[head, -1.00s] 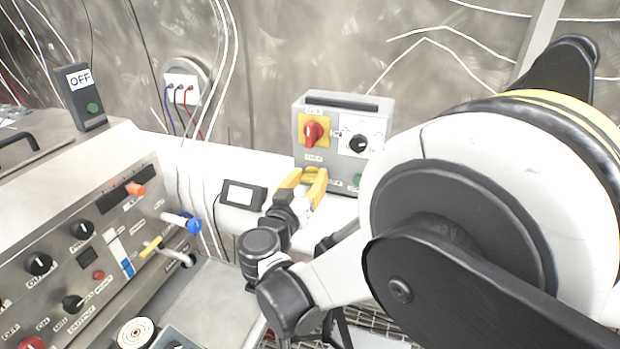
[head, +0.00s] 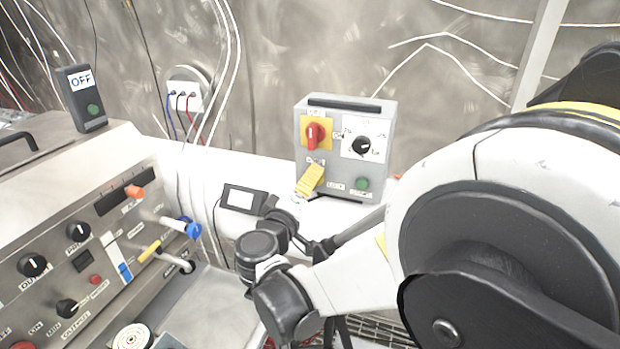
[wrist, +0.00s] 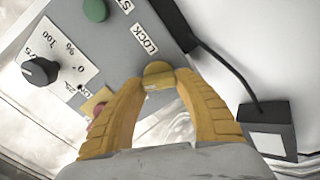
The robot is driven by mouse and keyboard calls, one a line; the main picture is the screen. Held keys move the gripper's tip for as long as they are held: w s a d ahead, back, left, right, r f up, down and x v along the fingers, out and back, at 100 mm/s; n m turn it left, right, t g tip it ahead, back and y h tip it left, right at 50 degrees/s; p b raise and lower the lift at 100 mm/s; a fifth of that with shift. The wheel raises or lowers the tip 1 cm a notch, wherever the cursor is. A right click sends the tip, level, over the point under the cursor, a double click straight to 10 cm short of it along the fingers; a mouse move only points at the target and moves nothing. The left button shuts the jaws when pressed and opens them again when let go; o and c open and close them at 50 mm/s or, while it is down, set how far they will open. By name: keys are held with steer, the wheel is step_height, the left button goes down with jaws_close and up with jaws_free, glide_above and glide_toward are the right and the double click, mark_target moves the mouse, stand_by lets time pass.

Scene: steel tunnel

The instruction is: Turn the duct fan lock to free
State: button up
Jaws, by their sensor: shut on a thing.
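The grey control box (head: 346,103) stands against the wall on the white ledge. In the wrist view its panel (wrist: 120,60) fills the upper left, with a LOCK label (wrist: 145,39) beside a small yellow lock knob (wrist: 158,71). My gripper (wrist: 158,80) has its yellow fingers shut on this knob, one on each side. In the head view my gripper (head: 311,180) is at the lower left of the box front and hides the knob. The knob's pointing direction cannot be read.
Above my gripper is a red switch (head: 313,136) on a yellow plate. A black dial (head: 362,145) and a green button (head: 362,184) are to the right. A small black display (head: 240,198) with a cable stands left of the box. A console (head: 80,245) fills the left.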

steer(key=n, duration=0.5)
steer(key=shift+f+b, duration=0.1)
steer(key=shift+b, duration=0.25)
stand_by(0.4)
steer(key=o, duration=1.2)
steer(key=v, duration=1.2)
